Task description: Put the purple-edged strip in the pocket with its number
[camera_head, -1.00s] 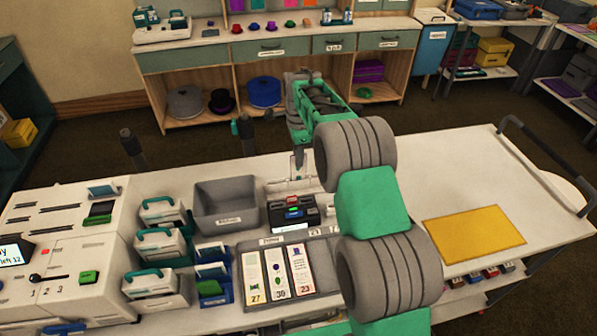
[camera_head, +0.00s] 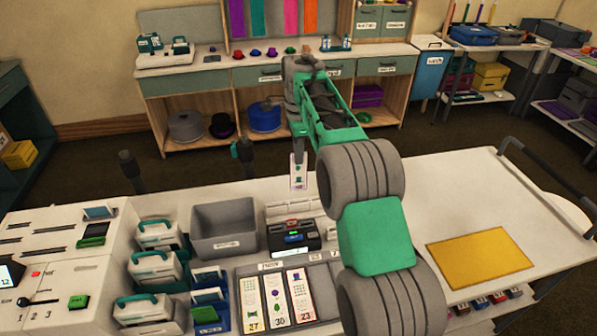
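My gripper (camera_head: 298,153) points down over the back of the white worktop and is shut on a small upright pale strip (camera_head: 298,173) with dark marks. Its edge colour and any number are too small to make out. The held strip hangs in the air above and behind a black device (camera_head: 293,240) with a small lit screen. Three more strips lie side by side in a grey tray (camera_head: 243,274): strip 27 (camera_head: 250,300), strip 30 (camera_head: 275,297) and strip 23 (camera_head: 301,294). The third has a reddish edge. I cannot identify a numbered pocket for certain.
A grey bin (camera_head: 223,232) stands left of the device. Blue holders (camera_head: 208,298) and teal-handled white boxes (camera_head: 158,268) are further left. A yellow mat (camera_head: 481,257) lies on the clear right side. A cabinet with hats (camera_head: 265,117) stands behind.

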